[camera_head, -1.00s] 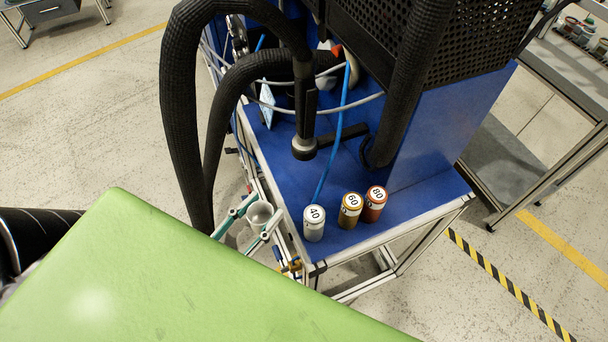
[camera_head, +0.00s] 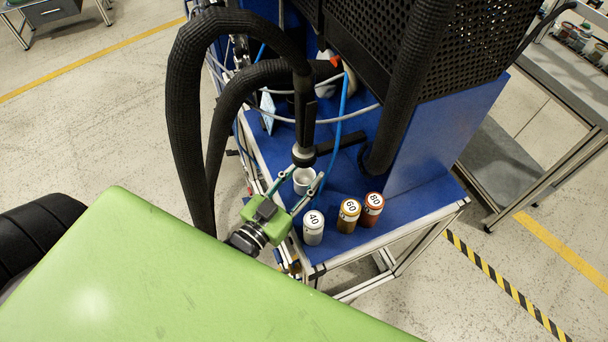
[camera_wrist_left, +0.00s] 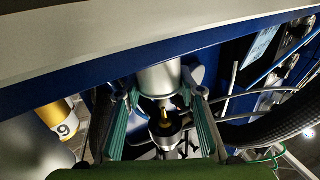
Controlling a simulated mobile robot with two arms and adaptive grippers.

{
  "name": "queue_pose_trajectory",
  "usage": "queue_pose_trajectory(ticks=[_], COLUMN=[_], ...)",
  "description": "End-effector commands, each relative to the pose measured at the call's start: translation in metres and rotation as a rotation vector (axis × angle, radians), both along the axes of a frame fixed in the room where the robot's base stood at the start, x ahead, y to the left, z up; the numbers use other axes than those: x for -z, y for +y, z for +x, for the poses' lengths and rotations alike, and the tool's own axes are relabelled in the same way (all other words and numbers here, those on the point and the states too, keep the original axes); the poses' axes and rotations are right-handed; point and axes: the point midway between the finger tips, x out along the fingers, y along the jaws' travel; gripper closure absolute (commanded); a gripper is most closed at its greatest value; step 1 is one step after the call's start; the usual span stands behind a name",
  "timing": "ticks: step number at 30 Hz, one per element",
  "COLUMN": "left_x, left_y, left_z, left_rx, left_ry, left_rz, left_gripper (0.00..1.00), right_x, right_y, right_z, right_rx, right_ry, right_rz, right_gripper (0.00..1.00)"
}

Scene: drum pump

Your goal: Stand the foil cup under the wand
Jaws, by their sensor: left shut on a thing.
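The foil cup (camera_head: 305,184), a pale silver open cup, is between the teal fingers of my left gripper (camera_head: 300,192), which is shut on it. The cup is just below the lower end of the black wand (camera_head: 303,150), over the blue bench top. In the head view its mouth looks up close under the wand tip. Whether the cup's base touches the bench is hard to tell. My right gripper is not in view.
Canisters marked 40 (camera_head: 313,228), 60 (camera_head: 348,215) and 80 (camera_head: 372,209) stand close to the right of the gripper. Thick black hoses (camera_head: 185,110) arch at the left. A perforated black housing (camera_head: 440,50) rises behind the blue bench (camera_head: 395,220).

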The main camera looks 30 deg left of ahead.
Motion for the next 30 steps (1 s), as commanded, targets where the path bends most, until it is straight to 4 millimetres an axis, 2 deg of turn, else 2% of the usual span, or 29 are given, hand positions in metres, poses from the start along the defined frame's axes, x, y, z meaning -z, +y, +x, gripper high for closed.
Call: queue_pose_trajectory(ticks=[12, 13, 15, 26, 30], left_x=[0.008, 0.008, 0.007, 0.004, 0.007], left_y=[0.0, 0.0, 0.0, 0.0, 0.002], left_z=[0.0, 0.0, 0.0, 0.0, -0.014], left_rx=[0.0, 0.0, 0.0, 0.0, 0.0], left_ry=[-0.002, -0.001, -0.002, -0.002, 0.002], left_rz=[0.001, 0.001, 0.001, 0.001, 0.0], left_gripper=[0.83, 0.62, 0.48, 0.48, 0.48], right_x=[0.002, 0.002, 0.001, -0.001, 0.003], right_y=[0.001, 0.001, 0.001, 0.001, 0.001], right_z=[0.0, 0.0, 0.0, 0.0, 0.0], right_rx=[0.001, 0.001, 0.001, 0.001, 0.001], right_ry=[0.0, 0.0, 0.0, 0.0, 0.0], right_rz=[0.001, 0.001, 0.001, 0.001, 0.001], right_gripper=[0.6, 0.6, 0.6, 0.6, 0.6])
